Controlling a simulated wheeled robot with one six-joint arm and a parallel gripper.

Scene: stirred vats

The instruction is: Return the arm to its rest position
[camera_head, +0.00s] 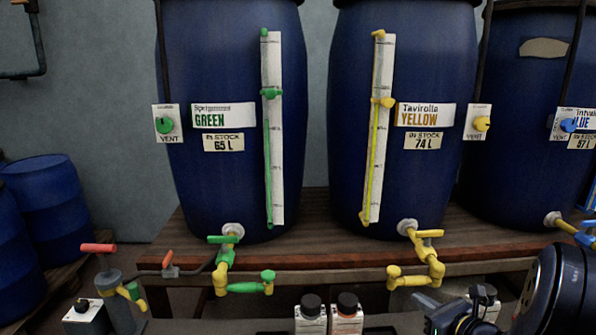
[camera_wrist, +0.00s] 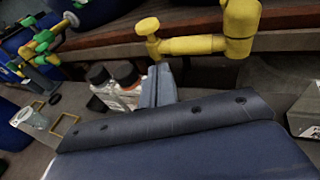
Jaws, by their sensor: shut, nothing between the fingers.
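My arm (camera_head: 550,292) shows at the bottom right of the head view, dark and partly cut off by the frame. My gripper (camera_wrist: 157,82) is in the middle of the wrist view, its grey fingers together with nothing between them. In the head view it is low, beneath the yellow tap (camera_head: 425,262). In the wrist view the yellow tap (camera_wrist: 195,45) is just beyond and above the fingertips, and I cannot tell the exact gap. Two dark-capped bottles (camera_wrist: 118,88) appear left of the fingers.
Blue vats labelled green (camera_head: 225,60), yellow (camera_head: 350,60) and blue (camera_head: 515,80) stand on a wooden platform (camera_head: 310,262). The green tap (camera_head: 225,268) sticks out in front. The two bottles (camera_head: 328,318) stand at the bottom middle. A red-handled fitting (camera_head: 98,248) is at left.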

